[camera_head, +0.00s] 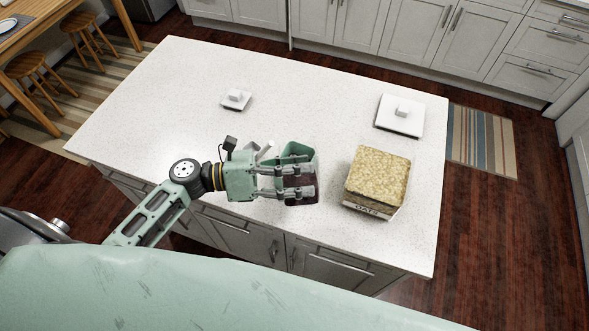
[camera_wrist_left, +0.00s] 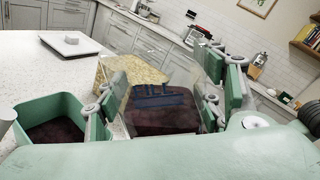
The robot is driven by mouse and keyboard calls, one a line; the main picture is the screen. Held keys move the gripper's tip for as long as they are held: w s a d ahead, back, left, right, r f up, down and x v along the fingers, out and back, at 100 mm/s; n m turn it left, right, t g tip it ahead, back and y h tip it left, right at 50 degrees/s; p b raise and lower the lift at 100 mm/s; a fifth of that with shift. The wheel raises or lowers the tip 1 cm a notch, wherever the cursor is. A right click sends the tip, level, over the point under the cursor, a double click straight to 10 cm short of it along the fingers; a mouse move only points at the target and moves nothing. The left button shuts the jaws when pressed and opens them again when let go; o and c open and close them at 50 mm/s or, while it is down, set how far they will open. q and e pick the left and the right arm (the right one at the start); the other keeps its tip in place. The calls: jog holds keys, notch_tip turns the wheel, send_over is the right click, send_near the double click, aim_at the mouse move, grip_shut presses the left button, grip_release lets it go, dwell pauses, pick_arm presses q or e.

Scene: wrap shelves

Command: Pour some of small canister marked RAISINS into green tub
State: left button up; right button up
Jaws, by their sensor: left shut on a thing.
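My left gripper (camera_head: 296,178) is shut on the small clear canister (camera_head: 301,190), which holds dark raisins. The canister looks near upright; I cannot tell any slight tilt. The green tub (camera_head: 296,152) stands on the counter just beyond the gripper, partly hidden by it. In the left wrist view the tub (camera_wrist_left: 48,112) is at left, with a dark layer inside. My right gripper is not in view.
An open canister marked OATS (camera_head: 378,178) stands right of the gripper on the white counter (camera_head: 180,110). A small white lid (camera_head: 236,100) and a larger white lid (camera_head: 400,116) lie farther back. The counter's left and back middle are clear.

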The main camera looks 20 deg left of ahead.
aim_at(300, 159)
pick_arm(q)
jog(key=r+m, duration=0.1)
jog(key=r, duration=0.1)
jog(key=s+r+m, duration=0.1)
jog(key=r, duration=0.3)
jog(key=shift+s+d+m, duration=0.15)
jog(key=shift+d+m, duration=0.1)
jog(key=shift+m, duration=0.15)
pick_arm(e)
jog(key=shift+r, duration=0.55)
pick_arm(q)
jog(key=shift+r, duration=0.1)
jog(key=shift+r, duration=1.45)
